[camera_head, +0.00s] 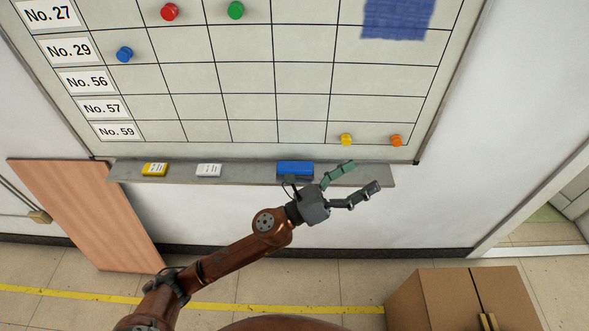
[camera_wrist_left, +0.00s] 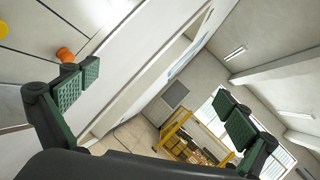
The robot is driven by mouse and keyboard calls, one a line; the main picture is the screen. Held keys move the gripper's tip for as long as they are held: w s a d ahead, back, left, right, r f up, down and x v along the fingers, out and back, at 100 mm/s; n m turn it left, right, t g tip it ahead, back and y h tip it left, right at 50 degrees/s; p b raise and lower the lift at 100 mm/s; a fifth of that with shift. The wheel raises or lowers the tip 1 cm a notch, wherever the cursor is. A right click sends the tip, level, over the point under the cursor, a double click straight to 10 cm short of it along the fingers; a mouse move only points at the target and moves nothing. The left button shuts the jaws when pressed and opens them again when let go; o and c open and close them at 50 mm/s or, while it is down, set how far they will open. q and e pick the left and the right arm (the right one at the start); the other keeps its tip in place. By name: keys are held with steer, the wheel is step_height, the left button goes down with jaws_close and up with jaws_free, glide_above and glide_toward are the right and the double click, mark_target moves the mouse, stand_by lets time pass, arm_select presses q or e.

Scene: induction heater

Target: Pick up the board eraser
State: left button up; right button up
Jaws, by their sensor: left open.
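The board eraser appears to be the blue block (camera_head: 295,167) lying on the grey tray (camera_head: 240,174) under the whiteboard in the head view. My left gripper (camera_head: 362,177) is open and empty, with its fingers pointing right, in front of the tray's right part. In the picture its wrist is just below and right of the blue block, and its fingers extend past it. I cannot tell its distance from the tray. The left wrist view shows both fingers (camera_wrist_left: 158,86) spread with nothing between them; the blue block is not visible there. My right gripper is not in view.
A yellow block (camera_head: 155,169) and a white block (camera_head: 209,170) lie farther left on the tray. The whiteboard (camera_head: 245,105) holds several coloured magnets. A cardboard box (camera_head: 440,298) stands at lower right, and a wooden panel (camera_head: 85,210) leans at left.

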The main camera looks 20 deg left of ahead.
arm_select(q)
steer(key=s+d+m+g+h, duration=0.25)
steer(key=d+m+g, duration=0.35)
steer(key=m, duration=0.3)
steer(key=m+g+y, duration=0.4)
steer(key=m+y, duration=1.6)
glide_toward(295, 166)
step_height(295, 166, down, 3)
steer(key=d, duration=0.1)
steer(key=shift+w+a+f+y, duration=0.15)
steer(key=shift+w+a+f, duration=0.15)
steer(key=shift+f, duration=0.15)
steer(key=shift+w+a+f+y, duration=0.1)
steer(key=shift+w+a+f, duration=0.1)
steer(key=shift+w+f, duration=0.2)
steer(key=x, duration=0.3)
steer(key=b+x, duration=0.1)
steer(key=x, duration=0.1)
steer(key=shift+w+a+f, duration=0.1)
steer(key=shift+w+f, duration=0.1)
steer(key=shift+w, duration=0.2)
